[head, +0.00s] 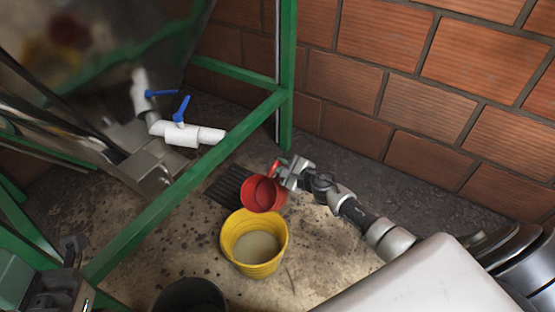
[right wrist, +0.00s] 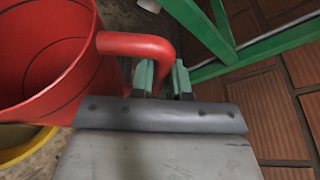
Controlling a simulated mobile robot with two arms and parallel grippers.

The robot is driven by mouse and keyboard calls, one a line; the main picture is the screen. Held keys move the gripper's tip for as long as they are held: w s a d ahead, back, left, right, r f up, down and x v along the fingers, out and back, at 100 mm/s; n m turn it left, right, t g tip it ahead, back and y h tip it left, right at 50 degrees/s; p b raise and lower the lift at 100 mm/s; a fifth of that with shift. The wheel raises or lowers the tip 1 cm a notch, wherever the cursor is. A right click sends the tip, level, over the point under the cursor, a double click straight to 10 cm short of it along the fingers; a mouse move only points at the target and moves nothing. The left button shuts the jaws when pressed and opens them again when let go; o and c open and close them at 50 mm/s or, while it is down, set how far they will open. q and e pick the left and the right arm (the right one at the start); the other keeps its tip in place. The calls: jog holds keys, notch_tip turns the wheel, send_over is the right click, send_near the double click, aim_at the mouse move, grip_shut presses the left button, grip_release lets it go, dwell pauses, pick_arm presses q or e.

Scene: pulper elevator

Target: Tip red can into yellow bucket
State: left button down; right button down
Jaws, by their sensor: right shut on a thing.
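The red can (head: 263,195) is held over the back rim of the yellow bucket (head: 255,266). It looks tilted, its open mouth showing toward the head camera. My right gripper (head: 283,174) is shut on its handle. In the right wrist view the can (right wrist: 84,78) fills the left side, and the gripper's greenish fingers (right wrist: 161,78) are at the curved red handle (right wrist: 135,44). The bucket stands upright on the floor with pale beige contents inside. In the right wrist view only a strip of the bucket (right wrist: 22,150) shows below the can.
A green metal frame (head: 190,190) crosses left of the bucket, its post (head: 288,70) behind the can. White pipes with blue valve handles (head: 181,110) lie beyond it. A dark floor grate (head: 226,187) lies behind the bucket, a dark round container (head: 190,297) in front. A brick wall (head: 430,110) stands right.

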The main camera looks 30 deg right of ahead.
aim_at(270, 186)
jog(key=f+m, duration=0.1)
jog(key=f, duration=0.1)
jog(key=f+m+g+y+b, duration=0.1)
jog(key=f, duration=0.1)
jog(key=f+m+g+b, duration=0.1)
jog(key=f+m, duration=0.1)
jog(key=shift+w+d+f+y, duration=0.15)
jog(key=shift+w+d+y, duration=0.1)
jog(key=shift+y, duration=0.05)
jog(key=shift+s+a+f+m+g+b, duration=0.1)
jog(key=shift+f+m+g+b, duration=0.3)
jog(key=shift+f, duration=0.3)
